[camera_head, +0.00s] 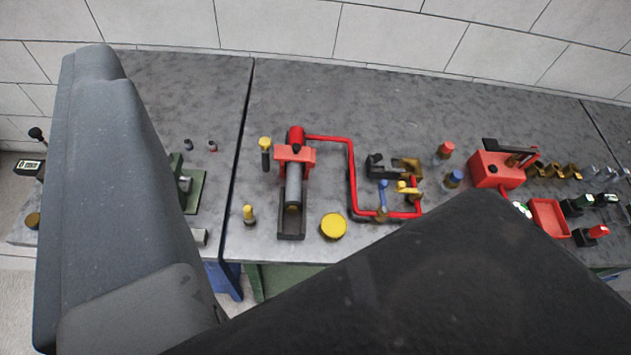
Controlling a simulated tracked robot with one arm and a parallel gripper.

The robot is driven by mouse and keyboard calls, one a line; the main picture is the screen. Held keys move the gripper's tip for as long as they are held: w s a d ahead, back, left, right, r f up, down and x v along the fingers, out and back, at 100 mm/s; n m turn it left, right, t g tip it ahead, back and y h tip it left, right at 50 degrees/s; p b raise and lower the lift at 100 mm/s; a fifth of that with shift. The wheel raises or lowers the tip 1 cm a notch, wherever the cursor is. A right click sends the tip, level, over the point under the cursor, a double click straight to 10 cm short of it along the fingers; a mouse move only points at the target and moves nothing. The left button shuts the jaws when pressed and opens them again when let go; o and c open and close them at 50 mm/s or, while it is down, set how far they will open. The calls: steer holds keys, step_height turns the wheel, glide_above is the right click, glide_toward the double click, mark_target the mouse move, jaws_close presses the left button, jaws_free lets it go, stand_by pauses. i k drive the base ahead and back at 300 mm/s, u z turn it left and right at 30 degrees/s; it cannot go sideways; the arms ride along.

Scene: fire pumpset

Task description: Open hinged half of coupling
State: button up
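A small dark and brass fitting (393,167) lies on the grey bench beside a red pipe loop. It may be the coupling, but it is too small to make out a hinge or tell whether a half is open. Two large parts of my own arm, one grey at the left and one black at the bottom, cover much of the view. My gripper's fingertips do not show, and I see nothing held.
The grey bench (300,95) stands against a tiled wall. A red pump with a cylinder (294,170), red pipe (351,175), yellow disc (333,226), red box (494,170) and red tray (549,218) stand on it. A green fixture (190,190) is at left. The back strip is clear.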

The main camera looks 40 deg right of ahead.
mark_target(294, 152)
steer(key=k, duration=0.85)
steer(key=z, duration=0.5)
steer(key=i, duration=1)
steer(key=k, duration=0.55)
steer(key=u, duration=0.2)
steer(key=i, duration=1.4)
steer(key=z, duration=0.35)
